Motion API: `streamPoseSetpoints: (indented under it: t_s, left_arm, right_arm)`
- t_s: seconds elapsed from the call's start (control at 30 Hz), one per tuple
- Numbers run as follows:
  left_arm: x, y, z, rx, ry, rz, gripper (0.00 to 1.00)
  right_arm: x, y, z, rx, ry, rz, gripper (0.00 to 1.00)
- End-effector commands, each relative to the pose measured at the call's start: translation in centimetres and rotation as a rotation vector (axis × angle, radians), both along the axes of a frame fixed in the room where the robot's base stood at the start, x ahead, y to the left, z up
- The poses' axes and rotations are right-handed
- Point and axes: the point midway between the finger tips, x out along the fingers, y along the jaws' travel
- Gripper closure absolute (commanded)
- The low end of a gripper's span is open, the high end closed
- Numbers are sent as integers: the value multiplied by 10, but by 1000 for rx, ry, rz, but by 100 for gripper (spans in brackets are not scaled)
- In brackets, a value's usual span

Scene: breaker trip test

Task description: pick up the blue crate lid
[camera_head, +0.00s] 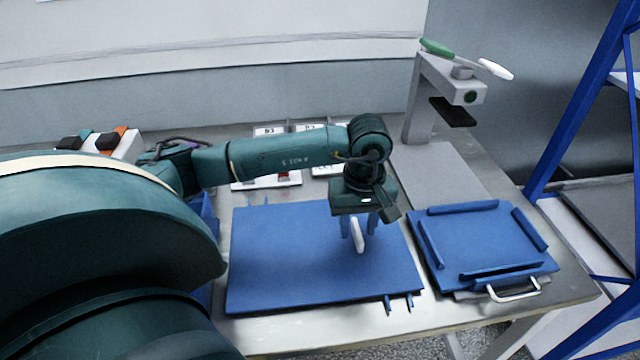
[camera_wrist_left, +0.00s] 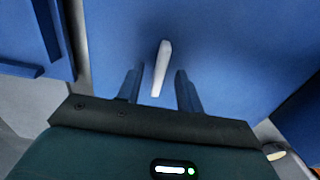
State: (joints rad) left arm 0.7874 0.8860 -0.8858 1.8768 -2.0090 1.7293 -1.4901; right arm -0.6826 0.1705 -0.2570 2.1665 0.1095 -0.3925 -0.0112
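The blue crate lid (camera_head: 275,255) is a large flat panel lying level on the table, with a white upright handle (camera_head: 359,236) on its right part. My left gripper (camera_head: 358,226) points down over this handle. In the left wrist view, the lid (camera_wrist_left: 240,50) fills most of the picture and the handle (camera_wrist_left: 163,60) stands between the two fingers of my left gripper (camera_wrist_left: 159,74). There is a gap on each side, so the gripper is open and not clamped on the handle. My right gripper is in neither view.
A blue tray-like piece with raised strips (camera_head: 480,240) and a metal handle (camera_head: 514,292) lies to the right of the lid. A grey press stand (camera_head: 420,100) with a green-and-white lever stands behind it. Small white units (camera_head: 265,180) sit behind the lid. A blue frame (camera_head: 585,100) rises at right.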

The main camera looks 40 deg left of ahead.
Motion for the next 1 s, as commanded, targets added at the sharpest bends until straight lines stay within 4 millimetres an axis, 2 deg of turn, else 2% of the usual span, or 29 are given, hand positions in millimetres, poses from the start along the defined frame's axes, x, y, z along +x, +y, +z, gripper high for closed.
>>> streamPoseSetpoints:
  t_s: [0.17, 0.6, 1.0]
  left_arm:
    - [0, 0, 0, 0, 0, 0, 64]
    - [0, 0, 0, -1, 1, 0, 99]
    - [0, 0, 1, 0, 0, 0, 100]
  right_arm:
    - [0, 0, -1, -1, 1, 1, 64]
    - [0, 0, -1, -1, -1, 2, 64]
    - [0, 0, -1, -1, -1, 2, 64]
